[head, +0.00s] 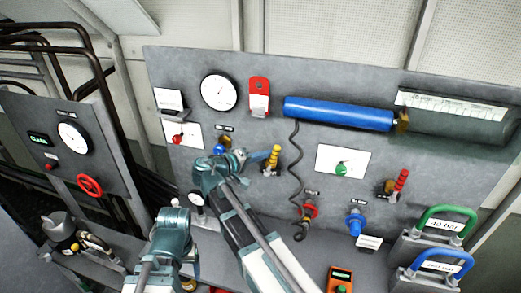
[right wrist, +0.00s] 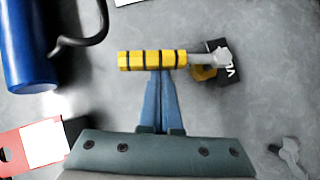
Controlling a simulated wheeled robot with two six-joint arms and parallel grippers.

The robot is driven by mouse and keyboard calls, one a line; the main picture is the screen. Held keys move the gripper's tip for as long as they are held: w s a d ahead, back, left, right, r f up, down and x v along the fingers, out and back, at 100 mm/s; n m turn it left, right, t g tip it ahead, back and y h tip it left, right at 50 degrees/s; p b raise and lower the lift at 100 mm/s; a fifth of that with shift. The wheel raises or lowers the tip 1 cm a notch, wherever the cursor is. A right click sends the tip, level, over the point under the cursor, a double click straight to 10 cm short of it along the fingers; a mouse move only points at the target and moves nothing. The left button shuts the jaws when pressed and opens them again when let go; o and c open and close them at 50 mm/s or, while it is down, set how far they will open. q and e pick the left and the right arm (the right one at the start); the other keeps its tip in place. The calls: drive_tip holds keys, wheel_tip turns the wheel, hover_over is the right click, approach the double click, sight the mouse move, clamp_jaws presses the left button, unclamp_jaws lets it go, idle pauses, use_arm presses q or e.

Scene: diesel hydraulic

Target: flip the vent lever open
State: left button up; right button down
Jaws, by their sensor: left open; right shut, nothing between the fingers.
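The vent lever (head: 273,157) is a yellow handle with black bands on a small valve on the grey panel. In the head view its handle points up from the valve. In the right wrist view the yellow handle (right wrist: 152,60) lies across the picture, with a grey stem and a partly hidden black label at its right. My right gripper (right wrist: 162,75) is shut and empty, its fingertips at the handle's side, apparently touching it. In the head view it (head: 243,157) is left of the lever. My left gripper (head: 172,214) is lower left, away from the lever; its fingers are mostly hidden.
A blue cylinder (head: 338,113) with a coiled black hose (head: 295,170) is right of the lever. A red tag holder (head: 259,93) and a white gauge (head: 218,92) are above. A red-handled lever (head: 401,181) stands further right.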

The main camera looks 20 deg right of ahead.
sight(273, 157)
drive_tip(key=shift+s+d+r+m+y+p, duration=0.4)
drive_tip(key=shift+s+d+m+y+p, duration=0.1)
drive_tip(key=shift+s+d+m+p, duration=0.3)
drive_tip(key=shift+s+d+f+y+p, duration=0.2)
drive_tip(key=shift+y+p, duration=0.1)
drive_tip(key=shift+p, duration=0.1)
drive_tip(key=shift+s+d+f+m, duration=0.1)
drive_tip(key=shift+d+f+m, duration=0.1)
drive_tip(key=shift+m, duration=0.1)
use_arm(q)
drive_tip(key=shift+s+b, duration=0.1)
drive_tip(key=shift+b, duration=1.6)
use_arm(e)
drive_tip(key=s+d+f+y, duration=0.1)
drive_tip(key=s+d+f, duration=0.2)
drive_tip(key=d+f, duration=0.1)
drive_tip(key=shift+d+f+m+t, duration=0.15)
drive_tip(key=shift+f+m+t, duration=0.15)
drive_tip(key=shift+m, duration=0.1)
use_arm(q)
drive_tip(key=shift+f, duration=0.1)
use_arm(e)
drive_tip(key=shift+d+f, duration=0.1)
